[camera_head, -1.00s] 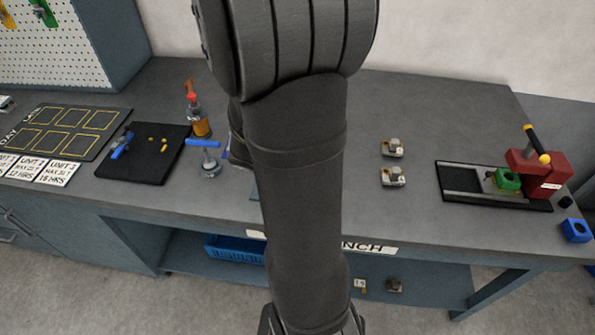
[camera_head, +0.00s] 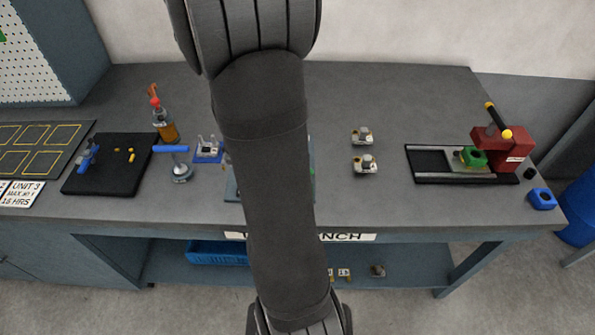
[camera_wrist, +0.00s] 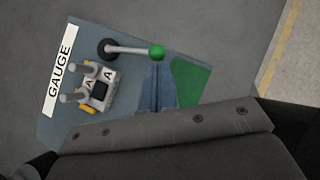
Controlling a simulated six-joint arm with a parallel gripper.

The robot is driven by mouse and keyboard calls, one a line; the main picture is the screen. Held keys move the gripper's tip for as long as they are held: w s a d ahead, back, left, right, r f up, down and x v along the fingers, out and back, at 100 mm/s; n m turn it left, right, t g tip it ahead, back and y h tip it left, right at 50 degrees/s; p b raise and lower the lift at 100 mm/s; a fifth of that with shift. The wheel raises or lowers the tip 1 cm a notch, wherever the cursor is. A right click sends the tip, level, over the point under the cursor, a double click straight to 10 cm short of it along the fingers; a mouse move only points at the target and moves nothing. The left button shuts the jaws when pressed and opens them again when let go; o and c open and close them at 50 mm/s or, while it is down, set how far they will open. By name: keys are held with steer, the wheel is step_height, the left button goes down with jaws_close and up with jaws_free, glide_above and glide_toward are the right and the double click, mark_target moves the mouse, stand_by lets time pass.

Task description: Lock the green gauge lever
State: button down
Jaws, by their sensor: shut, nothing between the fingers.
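In the wrist view, the gauge lever (camera_wrist: 130,49) is a pale rod running from a dark round pivot (camera_wrist: 108,48) to a green ball knob (camera_wrist: 157,52). It lies over the blue gauge plate (camera_wrist: 124,118), which carries a white GAUGE label (camera_wrist: 60,68). A metal coil part marked A (camera_wrist: 95,88) sits on the plate left of my gripper. My gripper (camera_wrist: 157,68) is shut and empty, its fingertips just below the green knob in the picture; whether they touch it I cannot tell. A green patch (camera_wrist: 190,80) lies right of the fingers. In the head view, my arm hides most of the gauge plate.
In the head view, two metal parts (camera_head: 362,134) (camera_head: 365,162) stand right of my arm. A red press (camera_head: 503,146) with a green block (camera_head: 473,156) is farther right.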

steer(key=shift+d, duration=0.1)
steer(key=shift+d+n, duration=0.2)
steer(key=shift+n, duration=0.1)
steer(key=shift+s+d+t, duration=0.1)
steer(key=shift+d+t, duration=0.05)
steer(key=shift+t, duration=0.15)
steer(key=shift+d+n+t+y, duration=0.35)
steer(key=shift+d+n, duration=0.2)
steer(key=shift+n, duration=0.25)
steer(key=shift+d+n+t+y, duration=0.35)
steer(key=shift+d+n+y, duration=0.3)
steer(key=shift+d+n, duration=0.4)
steer(key=shift+w+d, duration=0.45)
steer(key=shift+d, duration=0.35)
steer(key=shift+w+d, duration=0.45)
steer(key=shift+d, duration=0.3)
steer(key=shift+w+d, duration=0.75)
steer(key=shift+d, duration=0.05)
steer(key=shift+w+d, duration=0.6)
steer(key=shift+w, duration=0.35)
